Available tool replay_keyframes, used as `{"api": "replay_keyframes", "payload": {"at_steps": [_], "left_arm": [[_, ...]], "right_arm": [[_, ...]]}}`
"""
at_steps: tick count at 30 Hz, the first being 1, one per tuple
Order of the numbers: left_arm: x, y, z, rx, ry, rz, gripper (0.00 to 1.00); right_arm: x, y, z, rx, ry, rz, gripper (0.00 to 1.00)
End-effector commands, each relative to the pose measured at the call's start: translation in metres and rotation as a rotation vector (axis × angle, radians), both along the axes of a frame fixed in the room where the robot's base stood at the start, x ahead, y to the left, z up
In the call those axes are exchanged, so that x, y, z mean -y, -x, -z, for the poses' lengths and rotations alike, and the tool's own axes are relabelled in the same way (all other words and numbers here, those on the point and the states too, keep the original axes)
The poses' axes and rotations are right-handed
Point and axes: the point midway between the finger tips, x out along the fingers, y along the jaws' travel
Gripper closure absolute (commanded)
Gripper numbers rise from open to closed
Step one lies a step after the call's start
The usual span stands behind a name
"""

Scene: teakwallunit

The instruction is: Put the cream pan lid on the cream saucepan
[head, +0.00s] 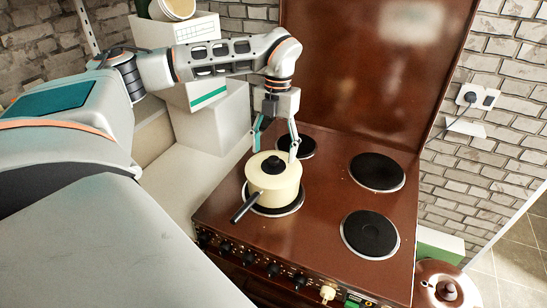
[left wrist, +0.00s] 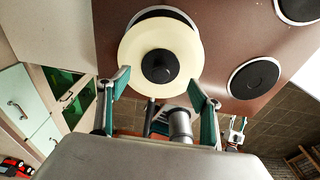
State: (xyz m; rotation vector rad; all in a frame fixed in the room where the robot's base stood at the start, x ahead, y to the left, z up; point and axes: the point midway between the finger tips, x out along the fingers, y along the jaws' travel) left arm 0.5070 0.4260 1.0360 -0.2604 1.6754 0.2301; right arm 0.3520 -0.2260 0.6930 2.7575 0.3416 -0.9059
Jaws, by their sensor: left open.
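The cream saucepan (head: 272,192) stands upright on the front left hotplate of the brown stove, its black handle pointing to the front left. The cream pan lid (head: 263,175), with a black knob, lies on top of the saucepan and looks level. In the left wrist view the lid (left wrist: 135,48) shows as a round disc with the knob at its middle, hiding most of the pan. My left gripper (head: 275,153) is open and empty at the lid's far edge; in the left wrist view its fingertips (left wrist: 159,83) flank the near side of the lid, apart from the knob.
Free hotplates lie at the back right (head: 377,171) and front right (head: 370,234) of the stove. An upright brown stove cover (head: 375,65) stands behind. White boxes (head: 215,120) stand to the left, close to my left arm. A brown lidded pot (head: 447,287) is at the lower right.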

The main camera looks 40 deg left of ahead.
Motion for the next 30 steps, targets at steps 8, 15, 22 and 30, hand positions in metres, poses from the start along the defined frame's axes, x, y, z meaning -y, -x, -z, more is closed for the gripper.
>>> {"api": "replay_keyframes", "payload": {"at_steps": [8,15,22,30], "left_arm": [[-0.002,-0.008,-0.061,0.003,0.000,0.000,0.35],[-0.003,-0.011,-0.091,0.001,0.000,0.000,0.35],[-0.003,-0.011,-0.097,0.000,-0.001,0.000,0.35],[-0.003,-0.011,-0.097,-0.001,0.000,0.000,0.35]], "right_arm": [[-0.003,-0.001,-0.002,0.004,-0.005,-0.002,0.60],[-0.005,-0.001,-0.003,0.004,-0.009,0.001,0.60],[-0.006,-0.001,-0.003,0.003,-0.012,0.003,0.60],[-0.005,-0.001,-0.002,0.002,-0.012,0.004,0.60]]}}
